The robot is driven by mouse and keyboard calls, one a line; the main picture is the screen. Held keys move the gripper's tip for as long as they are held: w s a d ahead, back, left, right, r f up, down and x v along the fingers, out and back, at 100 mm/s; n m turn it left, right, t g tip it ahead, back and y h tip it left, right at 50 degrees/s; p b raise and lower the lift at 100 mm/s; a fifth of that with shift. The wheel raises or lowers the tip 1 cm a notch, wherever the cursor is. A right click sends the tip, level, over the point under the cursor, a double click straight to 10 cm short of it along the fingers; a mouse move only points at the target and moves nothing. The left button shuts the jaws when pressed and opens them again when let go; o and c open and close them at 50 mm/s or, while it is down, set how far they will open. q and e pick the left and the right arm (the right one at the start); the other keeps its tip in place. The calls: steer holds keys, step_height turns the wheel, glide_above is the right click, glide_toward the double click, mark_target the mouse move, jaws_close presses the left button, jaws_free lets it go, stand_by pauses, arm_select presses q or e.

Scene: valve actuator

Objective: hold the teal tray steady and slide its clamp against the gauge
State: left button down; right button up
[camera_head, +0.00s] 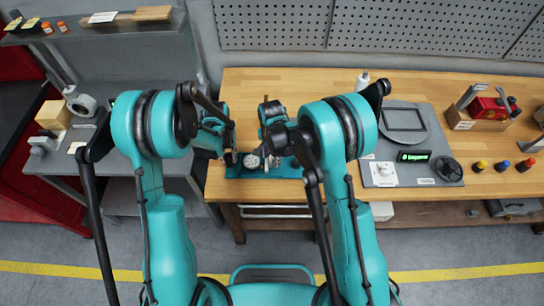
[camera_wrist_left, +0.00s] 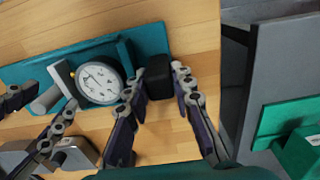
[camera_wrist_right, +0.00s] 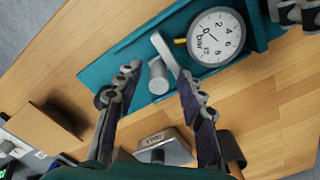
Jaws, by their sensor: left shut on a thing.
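The teal tray (camera_wrist_left: 30,68) lies on the wooden table and holds a round white-faced gauge (camera_wrist_left: 100,82). It also shows in the right wrist view (camera_wrist_right: 110,75). My left gripper (camera_wrist_left: 158,85) is shut on the black block (camera_wrist_left: 158,72) at the tray's end beside the gauge. The grey clamp (camera_wrist_right: 165,52), a plate with a round knob (camera_wrist_right: 158,78), stands on the gauge's other side. A small brass tip lies between plate and gauge; I cannot tell if they touch. My right gripper (camera_wrist_right: 158,88) is open, its fingers either side of the knob with gaps.
A grey metal part (camera_wrist_right: 165,148) lies on the table near my right gripper. In the head view, a grey panel (camera_head: 410,175) with a lit display and black handwheel (camera_head: 447,168) is to the right. Several coloured knobs stand farther right. A grey bench (camera_head: 90,165) is left.

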step_height(320, 180, up, 12)
stand_by(0.6)
step_height(320, 180, down, 12)
steer(key=m, duration=0.6)
steer(key=shift+d, duration=0.15)
stand_by(0.3)
jaws_close()
